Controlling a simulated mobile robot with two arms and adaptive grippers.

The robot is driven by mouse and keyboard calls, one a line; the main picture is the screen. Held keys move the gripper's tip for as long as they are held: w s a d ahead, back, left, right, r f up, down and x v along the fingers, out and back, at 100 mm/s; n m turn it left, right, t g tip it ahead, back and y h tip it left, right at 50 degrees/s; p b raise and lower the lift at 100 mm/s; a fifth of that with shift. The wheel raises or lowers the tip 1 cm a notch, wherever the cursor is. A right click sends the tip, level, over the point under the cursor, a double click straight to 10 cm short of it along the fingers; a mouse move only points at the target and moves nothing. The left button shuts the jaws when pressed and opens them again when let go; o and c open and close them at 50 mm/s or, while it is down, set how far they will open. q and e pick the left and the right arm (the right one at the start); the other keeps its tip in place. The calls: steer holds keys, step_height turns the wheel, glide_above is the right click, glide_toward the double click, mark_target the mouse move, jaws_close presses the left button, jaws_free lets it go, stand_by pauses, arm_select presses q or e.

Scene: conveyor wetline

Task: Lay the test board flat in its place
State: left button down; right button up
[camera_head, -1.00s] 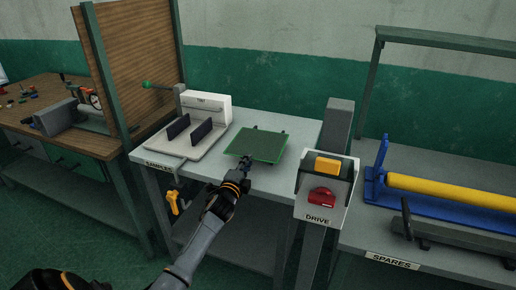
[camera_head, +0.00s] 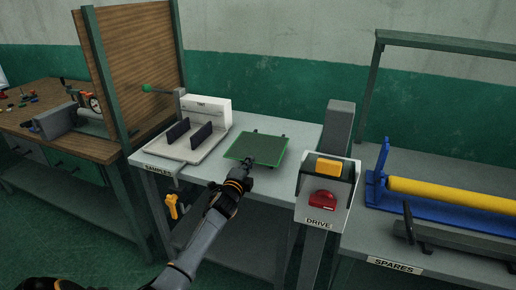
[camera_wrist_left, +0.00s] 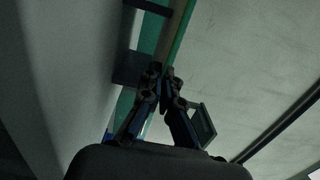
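The test board (camera_head: 257,148), a thin green plate with small dark tabs at its far edge, is at the right part of the samples table. My left gripper (camera_head: 249,162) is at its near edge. In the left wrist view the two fingers (camera_wrist_left: 163,75) come together on a narrow green strip, which looks like the board seen edge-on; they appear shut on it. Whether the board touches the table is hard to tell. A white fixture (camera_head: 206,112) with a flat tray and two dark upright plates stands left of the board. My right gripper is not in view.
The samples table (camera_head: 289,128) has bare room around the board. A post with the drive box (camera_head: 318,212) and its red button stands close on the right. A green-tipped lever (camera_head: 147,88) sticks out beside the fixture. The spares bench (camera_head: 440,263) lies further right.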

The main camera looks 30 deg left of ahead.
arm_select(q)
steer(key=shift+w, duration=0.15)
steer(key=shift+w+a+m+h, duration=0.3)
steer(key=shift+w+h, duration=0.1)
steer(key=shift+w, duration=0.3)
steer(key=shift+w, duration=0.15)
steer(key=c, duration=1.6)
jaws_free()
steer(key=shift+c, duration=0.2)
